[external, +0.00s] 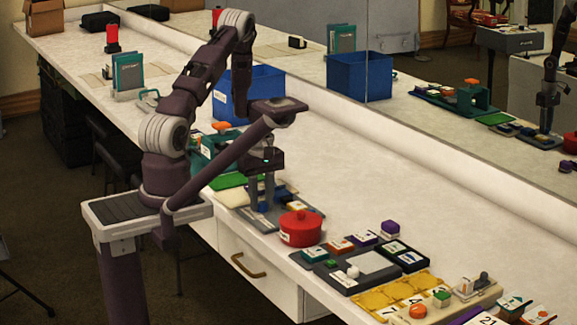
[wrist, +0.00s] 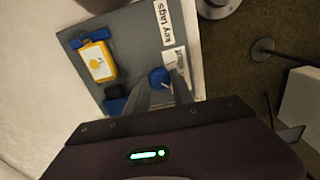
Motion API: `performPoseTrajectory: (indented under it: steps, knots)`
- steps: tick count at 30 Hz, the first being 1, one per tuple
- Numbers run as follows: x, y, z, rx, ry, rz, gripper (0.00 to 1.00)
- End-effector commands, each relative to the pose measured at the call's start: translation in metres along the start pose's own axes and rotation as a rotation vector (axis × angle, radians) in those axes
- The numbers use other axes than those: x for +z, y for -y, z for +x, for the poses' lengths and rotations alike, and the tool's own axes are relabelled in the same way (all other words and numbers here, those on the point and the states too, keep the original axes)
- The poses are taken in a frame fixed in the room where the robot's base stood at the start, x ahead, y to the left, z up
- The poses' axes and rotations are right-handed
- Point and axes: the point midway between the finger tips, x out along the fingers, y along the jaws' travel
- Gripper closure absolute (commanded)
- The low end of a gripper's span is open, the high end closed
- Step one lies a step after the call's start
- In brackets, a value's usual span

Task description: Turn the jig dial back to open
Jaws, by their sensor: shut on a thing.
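My gripper (external: 262,205) points down over a grey board (external: 285,227) near the front edge of the counter. In the wrist view its fingers (wrist: 160,88) are closed around a small round blue knob (wrist: 159,76) at the board's labelled side. The board (wrist: 128,32) carries printed strips, one reading "key tags". A teal fixture with an orange top (external: 221,128) stands just behind my forearm, partly hidden by it. I cannot tell which part is the jig dial, and no open mark is readable.
On the board lie a yellow tag (wrist: 98,62) and a black block. A blue bin (external: 250,92) is behind. Trays and small blocks fill the front right; the counter's middle is clear.

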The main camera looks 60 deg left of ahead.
Motion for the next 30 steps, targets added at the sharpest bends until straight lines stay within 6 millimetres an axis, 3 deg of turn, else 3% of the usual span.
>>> performPoseTrajectory:
  steps: [21, 22, 24, 25, 30]
  knots:
    - [-0.0001, -0.0006, -0.0005, 0.001, 0.0, 0.067, 1.0]
    - [-0.0001, -0.0006, -0.0005, 0.001, 0.0, 0.067, 0.68]
    - [-0.0001, -0.0005, -0.0004, 0.001, 0.0, 0.067, 0.54]
    - [0.0, -0.0005, -0.0004, 0.001, 0.0, 0.067, 0.5]
    - [0.0, -0.0002, -0.0002, 0.001, 0.0, 0.066, 0.5]
